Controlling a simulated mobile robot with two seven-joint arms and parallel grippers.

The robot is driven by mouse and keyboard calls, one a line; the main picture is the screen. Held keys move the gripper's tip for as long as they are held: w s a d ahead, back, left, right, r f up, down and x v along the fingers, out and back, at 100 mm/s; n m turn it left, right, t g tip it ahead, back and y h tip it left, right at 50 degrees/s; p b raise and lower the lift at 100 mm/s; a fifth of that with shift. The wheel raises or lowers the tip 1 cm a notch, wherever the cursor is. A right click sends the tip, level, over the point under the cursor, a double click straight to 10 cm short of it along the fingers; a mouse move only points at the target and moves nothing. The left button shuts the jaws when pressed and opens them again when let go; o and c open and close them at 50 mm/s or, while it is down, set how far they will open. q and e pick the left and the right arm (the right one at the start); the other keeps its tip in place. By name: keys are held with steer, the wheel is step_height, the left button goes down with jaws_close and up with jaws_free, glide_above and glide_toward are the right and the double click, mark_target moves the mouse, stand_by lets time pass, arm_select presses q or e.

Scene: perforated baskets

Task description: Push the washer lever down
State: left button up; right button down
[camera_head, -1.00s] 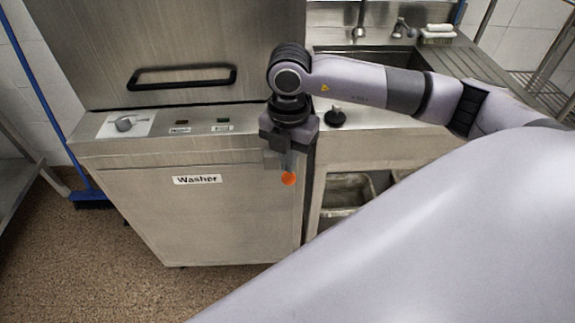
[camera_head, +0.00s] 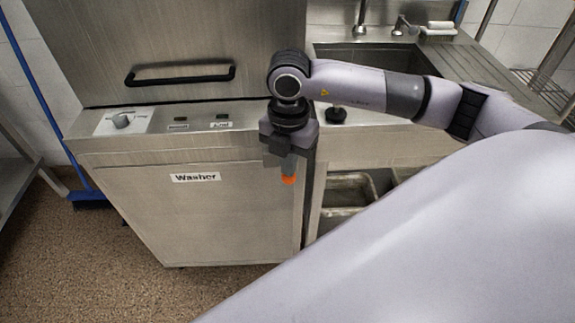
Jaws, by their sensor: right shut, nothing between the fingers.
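The washer (camera_head: 200,215) is a steel machine with a "Washer" label on its front. A black bar handle (camera_head: 180,78) crosses its upper panel. A small silver lever knob (camera_head: 122,120) sits on a white plate at the left of its top ledge. My right gripper (camera_head: 289,179) hangs pointing down in front of the washer's right edge, with orange at its tip. It is shut and empty, well to the right of the knob and below right of the bar handle. My left gripper is not in view.
A steel sink (camera_head: 380,60) with taps lies at the right. A black knob (camera_head: 336,115) is on the ledge beside my right wrist. Metal basins (camera_head: 350,190) stand under the counter. A blue-handled broom (camera_head: 90,200) stands at the left. The floor before the washer is clear.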

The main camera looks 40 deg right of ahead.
mark_target(289, 181)
steer(key=shift+f+b, duration=0.35)
steer(key=shift+f, duration=0.25)
steer(key=shift+f+b, duration=0.45)
steer(key=shift+f, duration=0.2)
steer(key=shift+f+b, duration=0.65)
steer(key=shift+f, duration=0.15)
steer(key=shift+f+b, duration=0.5)
steer(key=shift+f, duration=0.15)
steer(key=shift+f+b, duration=0.5)
steer(key=shift+f, duration=0.15)
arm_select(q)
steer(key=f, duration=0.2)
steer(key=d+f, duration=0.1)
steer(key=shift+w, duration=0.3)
arm_select(e)
steer(key=shift+r, duration=0.1)
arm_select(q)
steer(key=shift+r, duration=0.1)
